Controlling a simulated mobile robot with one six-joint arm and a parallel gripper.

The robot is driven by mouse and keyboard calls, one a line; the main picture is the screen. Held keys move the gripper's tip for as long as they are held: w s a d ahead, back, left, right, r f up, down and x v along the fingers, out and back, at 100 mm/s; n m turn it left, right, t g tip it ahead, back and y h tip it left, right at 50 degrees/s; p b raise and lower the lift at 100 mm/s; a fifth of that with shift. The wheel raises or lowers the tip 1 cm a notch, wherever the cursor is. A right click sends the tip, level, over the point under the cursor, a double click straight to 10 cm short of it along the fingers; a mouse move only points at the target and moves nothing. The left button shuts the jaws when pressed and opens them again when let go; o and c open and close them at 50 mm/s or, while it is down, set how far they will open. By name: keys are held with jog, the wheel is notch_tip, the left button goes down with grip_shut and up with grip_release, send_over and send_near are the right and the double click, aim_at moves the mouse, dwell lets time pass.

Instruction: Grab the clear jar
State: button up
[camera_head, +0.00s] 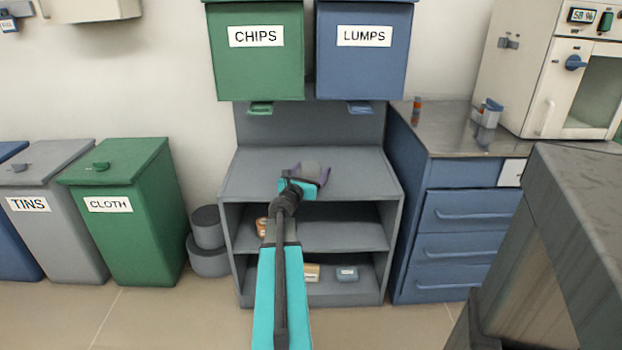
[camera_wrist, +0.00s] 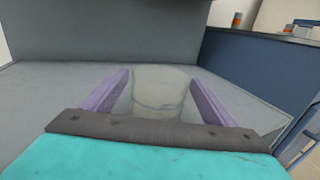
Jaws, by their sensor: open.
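The clear jar (camera_wrist: 160,92) stands on the grey shelf unit's top surface, between the two purple fingers of my gripper (camera_wrist: 158,80) in the wrist view. The fingers are open, one on each side, with a narrow gap showing at the left; I cannot tell whether the right one touches. The jar's lower front is hidden by the gripper's dark bar. In the head view my gripper (camera_head: 307,176) is over the unit's top, and the jar shows only as a greyish shape (camera_head: 309,168) between the fingers.
A green CHIPS bin (camera_head: 256,65) and a blue LUMPS bin (camera_head: 361,70) hang above the grey shelf unit (camera_head: 245,178). A blue drawer cabinet (camera_head: 470,240) stands close on the right. The shelf top around the jar is clear.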

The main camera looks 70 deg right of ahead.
jog(key=c, duration=1.1)
jog(key=shift+c, duration=0.2)
jog(key=shift+r, duration=0.1)
notch_tip(320, 180, up, 3)
jog(key=shift+r+p, duration=0.15)
jog(key=shift+p, duration=0.65)
jog(key=s+a, duration=0.1)
jog(key=a, duration=0.1)
jog(key=s+a, duration=0.1)
jog(key=a, duration=0.2)
jog(key=s+a, duration=0.1)
jog(key=a, duration=0.2)
jog(key=shift+r+p, duration=0.3)
jog(key=shift+r, duration=0.1)
jog(key=s+a+p, duration=0.2)
jog(key=a+p, duration=0.5)
jog(key=p, duration=1.3)
jog(key=shift+s+r+p, duration=0.3)
jog(key=shift+r, duration=0.1)
